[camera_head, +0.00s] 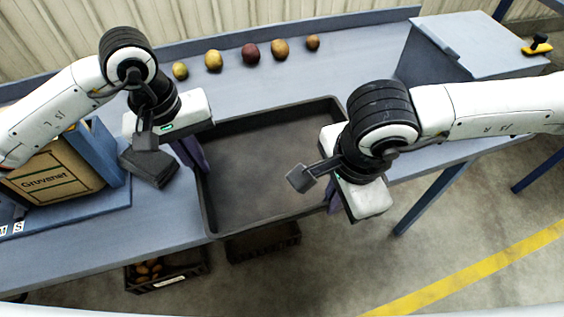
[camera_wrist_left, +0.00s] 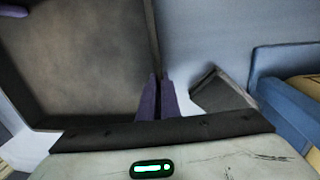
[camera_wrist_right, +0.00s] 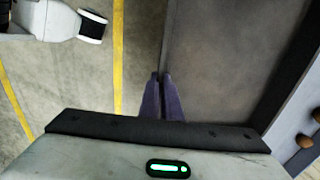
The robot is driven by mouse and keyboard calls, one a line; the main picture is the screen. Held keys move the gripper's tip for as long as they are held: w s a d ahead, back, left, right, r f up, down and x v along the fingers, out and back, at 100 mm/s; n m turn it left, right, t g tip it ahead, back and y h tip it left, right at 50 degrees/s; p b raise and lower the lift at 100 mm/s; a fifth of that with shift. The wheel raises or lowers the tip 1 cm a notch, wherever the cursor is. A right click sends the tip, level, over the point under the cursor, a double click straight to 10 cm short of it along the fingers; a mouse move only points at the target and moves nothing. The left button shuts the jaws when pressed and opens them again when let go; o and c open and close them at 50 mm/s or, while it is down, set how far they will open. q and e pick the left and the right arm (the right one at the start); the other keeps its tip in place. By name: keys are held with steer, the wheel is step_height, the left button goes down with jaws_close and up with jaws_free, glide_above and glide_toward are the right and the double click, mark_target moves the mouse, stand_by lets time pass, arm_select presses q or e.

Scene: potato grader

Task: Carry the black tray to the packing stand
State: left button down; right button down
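The black tray (camera_head: 255,165) is a wide, shallow, empty rectangle at the front of the blue-grey table. My left gripper (camera_head: 190,155) is at the tray's left wall, its purple fingers (camera_wrist_left: 155,100) shut with the wall between them. My right gripper (camera_head: 334,200) is at the right wall, its purple fingers (camera_wrist_right: 163,100) shut on that wall. The tray looks level; I cannot tell whether it touches the table. Its front right part shows over the floor. No label identifies a packing stand.
Several potatoes (camera_head: 251,53) lie along the table's back. A cardboard box (camera_head: 52,176) stands in a blue frame at left. A crate with potatoes (camera_head: 168,270) and another dark crate (camera_head: 264,243) are below the front edge. A grey cabinet (camera_head: 480,45) stands back right. Front-right floor is clear.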

arm_select(q)
steer(key=shift+r, duration=0.15)
arm_select(e)
steer(key=shift+r, duration=0.15)
